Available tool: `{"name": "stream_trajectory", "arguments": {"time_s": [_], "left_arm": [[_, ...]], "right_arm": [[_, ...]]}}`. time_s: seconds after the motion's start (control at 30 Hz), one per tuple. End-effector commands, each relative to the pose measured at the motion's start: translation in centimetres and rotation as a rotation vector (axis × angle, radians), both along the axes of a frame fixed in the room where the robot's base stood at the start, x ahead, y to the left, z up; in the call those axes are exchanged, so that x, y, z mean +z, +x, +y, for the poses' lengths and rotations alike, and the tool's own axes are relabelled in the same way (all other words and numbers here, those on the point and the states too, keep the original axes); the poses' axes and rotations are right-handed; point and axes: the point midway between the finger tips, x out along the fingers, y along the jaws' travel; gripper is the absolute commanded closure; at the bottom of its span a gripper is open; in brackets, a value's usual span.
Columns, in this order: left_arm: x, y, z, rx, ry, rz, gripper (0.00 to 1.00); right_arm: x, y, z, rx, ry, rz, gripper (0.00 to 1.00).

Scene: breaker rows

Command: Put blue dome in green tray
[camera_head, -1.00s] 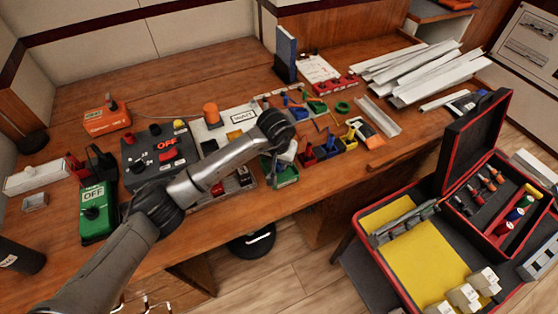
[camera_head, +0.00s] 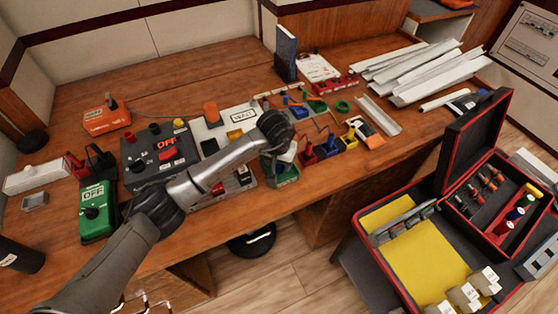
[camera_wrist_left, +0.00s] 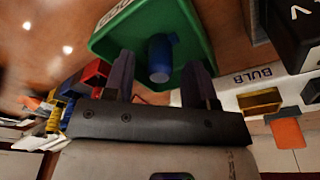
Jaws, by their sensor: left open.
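The green tray (camera_head: 284,178) sits near the front edge of the bench, just below my left gripper (camera_head: 287,152). It also fills the upper middle of the left wrist view (camera_wrist_left: 105,42). The blue dome (camera_wrist_left: 159,58) shows there as a short blue piece over the tray's inside, between my two spread fingers. My left gripper is open, with a finger on each side of the dome. Whether the dome rests on the tray floor is hard to tell. The head view does not show the dome clearly behind the gripper. My right gripper is not in view.
Red, blue and yellow bins (camera_head: 307,158) stand right of the tray. A grey board (camera_head: 240,118) with an orange part and a dark OFF panel (camera_head: 160,155) lie to the left. White strips (camera_head: 430,70) lie back right. An open toolbox (camera_head: 430,255) stands in front.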

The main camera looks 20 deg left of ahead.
Motion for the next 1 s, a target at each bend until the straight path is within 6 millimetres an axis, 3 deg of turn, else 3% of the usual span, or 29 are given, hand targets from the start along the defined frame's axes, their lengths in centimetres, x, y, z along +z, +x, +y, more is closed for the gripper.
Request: {"name": "stream_trajectory", "arguments": {"time_s": [0.17, 0.7, 1.0], "left_arm": [[1.2, 0.0, 0.0, -0.001, -0.001, -0.004, 0.49], [10.2, -1.4, 0.0, -0.001, 0.0, -0.002, 0.49], [12.0, -1.8, 0.0, 0.001, 0.0, 0.0, 0.49]], "right_arm": [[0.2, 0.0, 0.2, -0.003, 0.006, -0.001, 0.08], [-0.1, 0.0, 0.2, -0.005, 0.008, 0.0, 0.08], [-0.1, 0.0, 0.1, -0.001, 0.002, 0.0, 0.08]]}}
